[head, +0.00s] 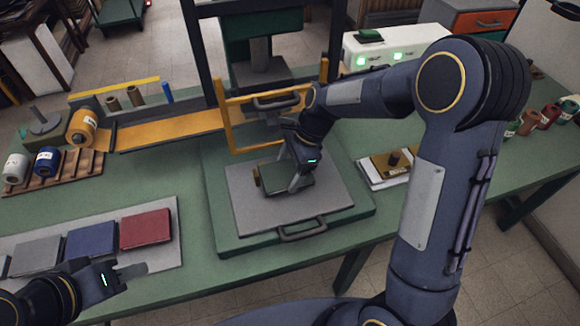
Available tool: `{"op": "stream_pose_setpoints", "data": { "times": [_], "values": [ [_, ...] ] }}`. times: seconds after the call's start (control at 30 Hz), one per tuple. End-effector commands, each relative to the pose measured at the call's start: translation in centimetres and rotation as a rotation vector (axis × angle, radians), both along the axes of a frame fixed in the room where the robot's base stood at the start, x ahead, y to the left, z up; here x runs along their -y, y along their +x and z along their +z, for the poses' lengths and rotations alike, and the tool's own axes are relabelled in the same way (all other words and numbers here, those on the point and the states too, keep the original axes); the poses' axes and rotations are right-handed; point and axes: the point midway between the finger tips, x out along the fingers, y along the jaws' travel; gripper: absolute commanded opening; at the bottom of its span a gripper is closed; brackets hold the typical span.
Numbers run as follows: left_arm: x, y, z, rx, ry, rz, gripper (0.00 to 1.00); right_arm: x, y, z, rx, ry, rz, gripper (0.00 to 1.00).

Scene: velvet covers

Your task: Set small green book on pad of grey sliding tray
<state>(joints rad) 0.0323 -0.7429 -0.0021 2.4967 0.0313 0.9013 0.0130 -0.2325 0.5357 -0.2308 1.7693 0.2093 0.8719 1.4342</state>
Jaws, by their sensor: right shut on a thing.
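The small green book (289,185) is over the left-middle of the grey pad (318,203). It is close to flat; I cannot tell whether it touches the pad. The pad lies on the sliding tray (230,243), which has a dark handle (302,230) at its front edge. My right gripper (298,181) is shut on the book from above and partly hides it. My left gripper (130,271) is at the lower left, near the light board of covers and away from the tray; its finger opening is unclear.
A yellow guard frame (228,122) and a dark press (258,50) stand behind the tray. Red (145,230), blue (91,239) and grey (37,255) covers lie at left. A small stack with a stamp (392,163) is right of the tray.

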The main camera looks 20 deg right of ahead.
Motion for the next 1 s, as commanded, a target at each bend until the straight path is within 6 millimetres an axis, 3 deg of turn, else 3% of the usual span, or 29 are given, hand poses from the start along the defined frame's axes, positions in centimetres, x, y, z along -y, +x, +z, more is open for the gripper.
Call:
{"op": "stream_pose_setpoints", "data": {
  "times": [0.33, 0.37, 0.5, 0.77, 1.0],
  "values": [
    [0.0, 0.0, -0.2, 0.0, 0.0, 0.0, 0.36, 0.0, 0.1, -0.3, 0.001, 0.0, -0.001, 0.54],
    [0.0, 0.0, -0.2, 0.0, 0.0, 0.0, 0.36, 0.0, 0.2, -0.4, 0.001, 0.0, -0.001, 0.83],
    [0.0, 0.0, -0.2, 0.0, 0.0, 0.0, 0.36, 0.0, 0.1, -0.4, 0.001, 0.0, -0.001, 1.0],
    [0.0, 0.0, -0.2, 0.0, 0.0, 0.0, 0.36, 0.1, 0.2, -0.2, 0.001, 0.0, -0.001, 1.0],
    [0.0, 0.0, -0.2, 0.0, 0.0, 0.0, 0.36, 1.4, 0.3, 3.1, 0.006, 0.001, -0.004, 1.0]
  ]
}}
